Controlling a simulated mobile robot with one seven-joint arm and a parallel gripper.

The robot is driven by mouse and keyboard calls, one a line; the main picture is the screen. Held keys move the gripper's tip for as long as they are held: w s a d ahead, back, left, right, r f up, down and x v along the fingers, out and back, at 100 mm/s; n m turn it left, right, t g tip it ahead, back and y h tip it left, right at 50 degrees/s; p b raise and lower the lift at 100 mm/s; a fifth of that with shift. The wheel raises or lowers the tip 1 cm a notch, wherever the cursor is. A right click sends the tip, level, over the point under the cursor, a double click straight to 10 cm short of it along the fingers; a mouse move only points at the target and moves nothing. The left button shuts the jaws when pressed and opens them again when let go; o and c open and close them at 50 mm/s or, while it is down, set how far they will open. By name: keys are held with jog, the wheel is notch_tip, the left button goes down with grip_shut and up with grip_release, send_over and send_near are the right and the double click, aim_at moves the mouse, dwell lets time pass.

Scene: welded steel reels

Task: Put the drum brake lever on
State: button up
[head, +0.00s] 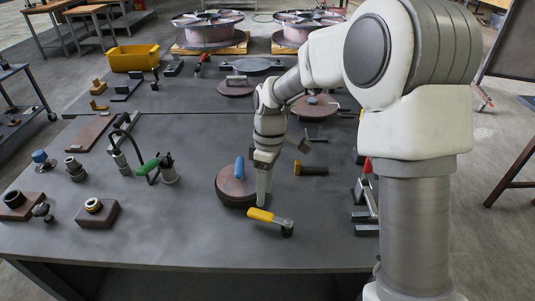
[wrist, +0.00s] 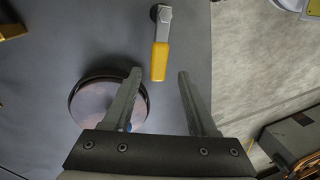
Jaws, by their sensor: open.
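A lever with a yellow grip (head: 260,214) and a grey metal end lies near the table's front edge. In the wrist view its yellow grip (wrist: 159,62) points towards my gripper, with the metal end farther off. A round brown drum (head: 232,192) stands just behind it, with a blue handle (head: 239,168) at its top. In the wrist view the drum (wrist: 90,100) is partly hidden by my left finger. My gripper (wrist: 158,76) is open and empty, beside the drum; the yellow grip's near end shows between the fingertips. I cannot tell which lever is the drum brake lever.
A green-handled clamp (head: 150,167) and several small fittings stand on the left of the table (head: 180,245). A yellow-and-black tool (head: 311,170) lies right of the drum. A red-handled clamp (head: 367,167) stands near my arm's column.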

notch_tip(320, 180, up, 11)
jog(key=w+p, duration=0.1)
jog(key=w, duration=0.1)
jog(key=shift+d+f, duration=0.15)
jog(key=shift+d, duration=0.2)
jog(key=s+d+r+m+t, duration=0.4)
jog(key=s+d+r+m, duration=0.35)
jog(key=s, duration=0.25)
jog(key=s+d+m+t, duration=0.3)
jog(key=s+d+m, duration=0.3)
jog(key=s, duration=0.5)
jog(key=shift+d+r+h, duration=0.25)
jog(key=shift+d+h, duration=0.1)
jog(key=shift+h, duration=0.05)
jog(key=shift+s+d+f+m+t, duration=0.1)
jog(key=shift+s+f+m+t, duration=0.1)
jog(key=shift+m+t, duration=0.15)
jog(key=shift+c, duration=0.6)
